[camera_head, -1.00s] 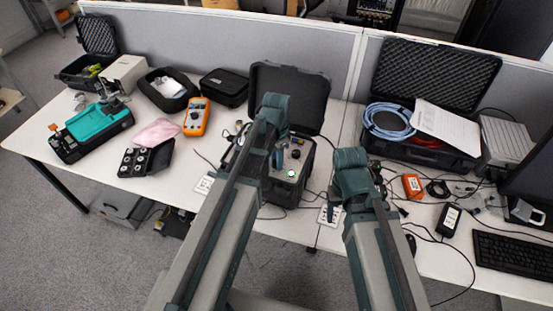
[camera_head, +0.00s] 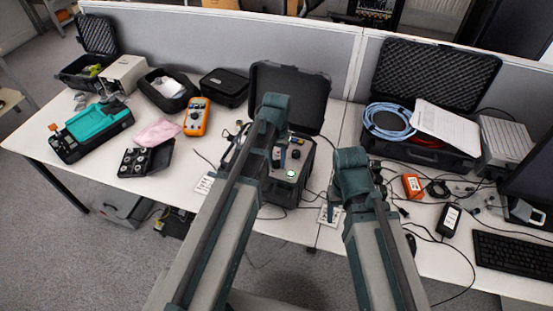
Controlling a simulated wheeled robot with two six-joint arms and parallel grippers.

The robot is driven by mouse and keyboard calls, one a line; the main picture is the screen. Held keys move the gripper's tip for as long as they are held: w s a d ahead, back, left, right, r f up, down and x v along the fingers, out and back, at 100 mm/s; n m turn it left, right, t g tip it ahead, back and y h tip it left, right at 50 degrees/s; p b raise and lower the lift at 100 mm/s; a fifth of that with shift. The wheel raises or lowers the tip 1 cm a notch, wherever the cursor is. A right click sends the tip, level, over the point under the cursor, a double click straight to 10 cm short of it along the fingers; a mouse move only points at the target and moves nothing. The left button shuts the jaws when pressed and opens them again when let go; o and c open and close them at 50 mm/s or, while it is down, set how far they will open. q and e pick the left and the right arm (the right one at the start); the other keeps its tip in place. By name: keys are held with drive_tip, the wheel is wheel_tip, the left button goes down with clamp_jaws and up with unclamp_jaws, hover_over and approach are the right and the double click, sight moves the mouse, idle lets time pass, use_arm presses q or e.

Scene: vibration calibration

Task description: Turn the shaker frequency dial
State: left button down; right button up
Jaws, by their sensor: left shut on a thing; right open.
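The shaker unit is a black case with its lid (camera_head: 291,95) raised and a control panel (camera_head: 292,172) facing up. A green lit button and small dark knobs show on the panel. My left gripper (camera_head: 277,158) reaches down to the left part of this panel, mostly hidden behind my own arm. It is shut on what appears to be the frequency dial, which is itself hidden. My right gripper (camera_head: 332,204) is open, to the right of the case above the table, partly hidden by its arm. Its fingertips are hard to make out.
An orange multimeter (camera_head: 197,117), a pink cloth (camera_head: 158,131) and a teal-topped device (camera_head: 97,125) lie left. A large open case (camera_head: 446,153) with blue cable stands right. Loose cables and power strips lie around the unit. A grey partition (camera_head: 225,38) closes the back.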

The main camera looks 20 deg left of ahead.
sight(277, 162)
use_arm(q)
drive_tip(key=shift+n, duration=0.6)
drive_tip(key=c, duration=0.5)
unclamp_jaws()
drive_tip(key=shift+r, duration=0.1)
wheel_tip(277, 162, up, 14)
drive_tip(key=p, duration=1.3)
drive_tip(key=shift+f+p, duration=0.2)
drive_tip(key=shift+p, duration=0.2)
